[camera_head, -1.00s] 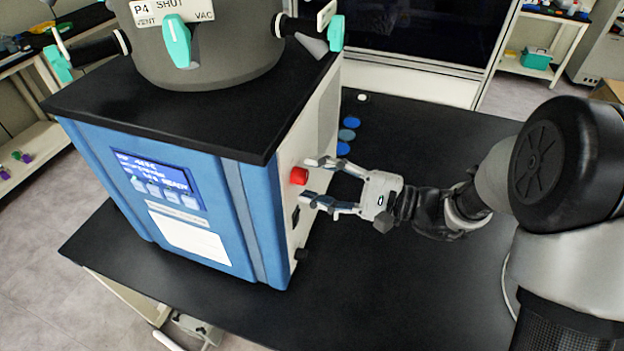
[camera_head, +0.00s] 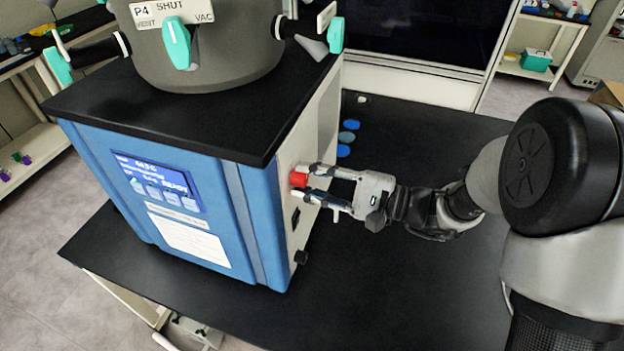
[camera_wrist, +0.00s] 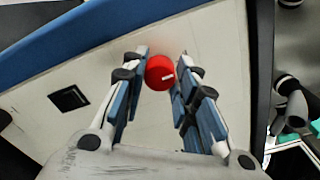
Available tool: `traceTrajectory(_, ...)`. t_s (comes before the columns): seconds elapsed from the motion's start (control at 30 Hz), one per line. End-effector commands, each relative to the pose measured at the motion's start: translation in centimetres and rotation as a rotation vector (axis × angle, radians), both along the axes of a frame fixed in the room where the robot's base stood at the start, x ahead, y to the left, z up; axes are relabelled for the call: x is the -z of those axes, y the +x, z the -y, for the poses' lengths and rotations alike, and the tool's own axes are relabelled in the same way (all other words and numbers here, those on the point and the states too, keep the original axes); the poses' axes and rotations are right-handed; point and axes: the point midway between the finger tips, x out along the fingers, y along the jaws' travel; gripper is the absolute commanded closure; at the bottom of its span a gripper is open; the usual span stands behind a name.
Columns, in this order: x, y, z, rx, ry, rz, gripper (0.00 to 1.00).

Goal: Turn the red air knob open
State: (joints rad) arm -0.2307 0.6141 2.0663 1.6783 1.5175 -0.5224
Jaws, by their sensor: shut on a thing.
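The red air knob (camera_head: 299,179) sits on the pale right side panel of the blue freeze dryer (camera_head: 190,205), near its front edge. In the wrist view the knob (camera_wrist: 160,72) is a round red cap with a short white mark on its face, pointing to the right and slightly up. My gripper (camera_head: 306,182) reaches in from the right with its fingers on both sides of the knob. In the wrist view the fingertips (camera_wrist: 160,66) flank the knob and are shut on it.
A black square socket (camera_wrist: 69,98) is on the same panel beside the knob. The black bench top (camera_head: 400,290) is clear to the right and in front. Blue discs (camera_head: 347,137) lie behind the gripper. Teal valve handles (camera_head: 177,45) are on the chamber above.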

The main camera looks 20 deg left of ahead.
Motion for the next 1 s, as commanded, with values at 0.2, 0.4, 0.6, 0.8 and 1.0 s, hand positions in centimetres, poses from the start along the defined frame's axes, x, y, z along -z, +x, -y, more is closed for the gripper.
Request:
traceTrajectory(0.2,-0.01,0.01,0.0,0.0,0.0,-0.001,0.96)
traceTrajectory(0.4,-0.07,0.0,0.01,0.0,-0.004,-0.034,0.97)
traceTrajectory(0.6,-0.23,0.0,0.01,0.0,-0.015,-0.133,0.97)
traceTrajectory(0.8,-0.33,0.01,0.01,-0.001,-0.034,-0.299,0.97)
traceTrajectory(1.0,-0.37,0.03,0.01,0.0,-0.056,-0.489,0.97)
